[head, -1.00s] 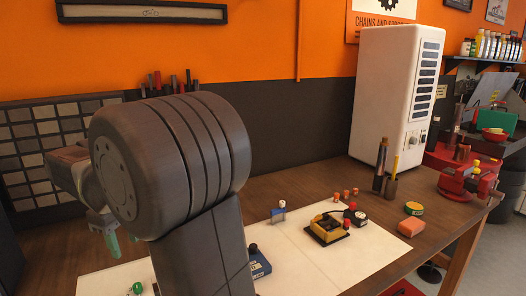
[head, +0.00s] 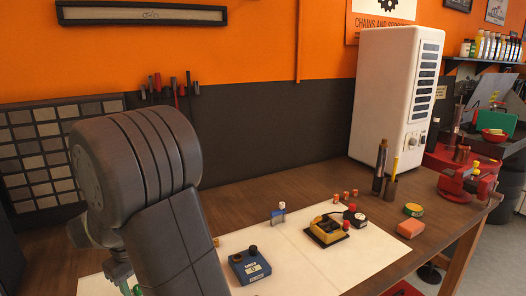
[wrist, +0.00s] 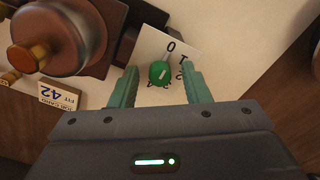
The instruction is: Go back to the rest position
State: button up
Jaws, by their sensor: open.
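My gripper (wrist: 156,88) is open in the wrist view, its two green fingers apart. A green knob (wrist: 159,72) with a pale mark shows between the fingertips, on a white plate (wrist: 150,45) with dark lettering. I cannot tell whether a finger touches the knob, but a gap shows on both sides. In the head view my arm covers the left of the bench, and the gripper is mostly hidden at the lower left edge, with a bit of green (head: 125,288) showing.
A copper-coloured round part (wrist: 75,38) and a card marked 42 (wrist: 60,95) lie left of the fingers. A white cabinet (head: 385,90) stands behind.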

jog(key=m, duration=0.6)
notch_tip(320, 180, up, 14)
jog(key=shift+f+b, duration=0.2)
jog(key=shift+b, duration=0.15)
jog(key=shift+s, duration=0.1)
dwell(0.3)
